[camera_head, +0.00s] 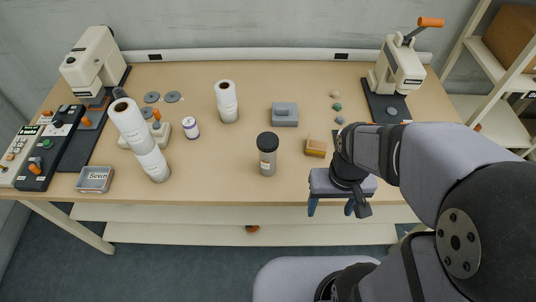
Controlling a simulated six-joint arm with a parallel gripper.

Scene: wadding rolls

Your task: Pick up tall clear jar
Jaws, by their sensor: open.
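A tall clear jar with a black lid (267,160) stands upright near the front middle of the wooden table (230,185). Its body looks greyish and has a small label. My gripper (331,208) is to the right of the jar, over the table's front edge, with its two blue fingers pointing down and spread apart. It is empty and does not touch the jar. Nothing hides the jar.
A small yellow-brown box (316,148) lies between the jar and my arm. A grey block (284,114) sits behind the jar. White rolls (227,101) and a small white pot (190,128) stand to the left. A hand press (398,70) stands at back right. The table front left of the jar is clear.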

